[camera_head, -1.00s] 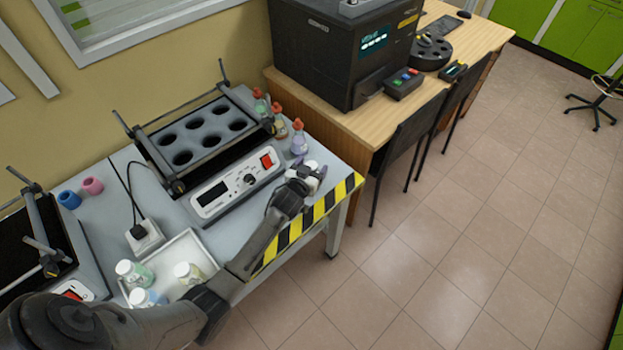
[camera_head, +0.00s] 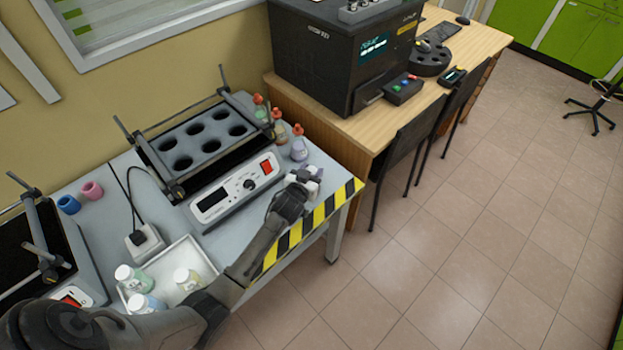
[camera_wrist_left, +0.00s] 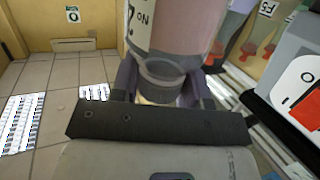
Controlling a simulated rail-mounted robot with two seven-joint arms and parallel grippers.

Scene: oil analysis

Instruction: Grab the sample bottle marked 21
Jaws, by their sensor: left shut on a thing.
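My left gripper (camera_head: 310,181) is above the front right part of the grey bench, close to the striped edge. In the left wrist view, it is shut on a bottle (camera_wrist_left: 178,28) with a pinkish body and a grey ribbed part between the fingers. Its white label shows only partly, and I cannot read a 21 on it. In the head view the held bottle is mostly hidden by the gripper. A lilac bottle with a red top (camera_head: 299,148) stands behind the gripper, with other red-topped bottles beyond it. My right gripper is out of view.
A heating block with round wells (camera_head: 205,140) and its control panel (camera_head: 240,188) stand left of the gripper. A white tray (camera_head: 185,250) holds three white-capped bottles. A wooden desk with a black machine (camera_head: 345,60) is behind on the right. Open floor lies to the right.

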